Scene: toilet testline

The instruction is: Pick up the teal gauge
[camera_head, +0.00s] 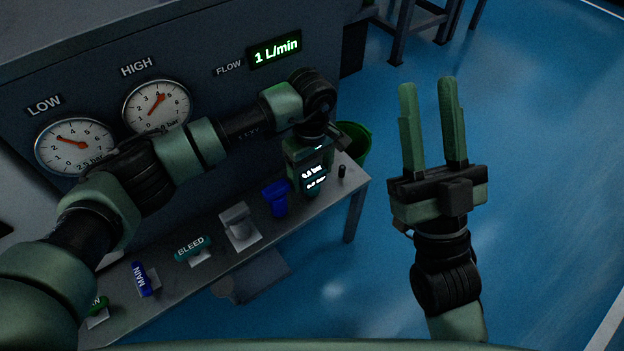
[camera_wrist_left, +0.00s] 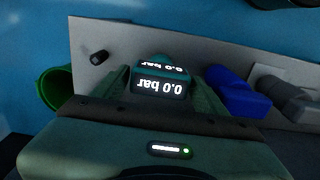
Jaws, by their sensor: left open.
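The teal gauge (camera_head: 314,182) stands near the right end of the grey shelf, with lit displays. In the left wrist view the gauge (camera_wrist_left: 160,72) reads 0.0 bar and shows between my two fingers. My left gripper (camera_head: 309,158) is over the gauge, its fingers open on either side of it. I cannot tell whether either finger touches it. The gripper body hides part of the gauge in the head view. My right gripper (camera_head: 430,84) is open and empty, fingers pointing up, off to the right over the blue floor.
The shelf (camera_head: 325,208) also holds a small black peg (camera_head: 342,171), a blue fitting (camera_head: 276,198), a grey fitting (camera_head: 238,222) and the BLEED (camera_head: 191,248) and MAIN (camera_head: 142,278) handles. A green bin (camera_head: 359,142) stands behind the shelf end. The floor at right is clear.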

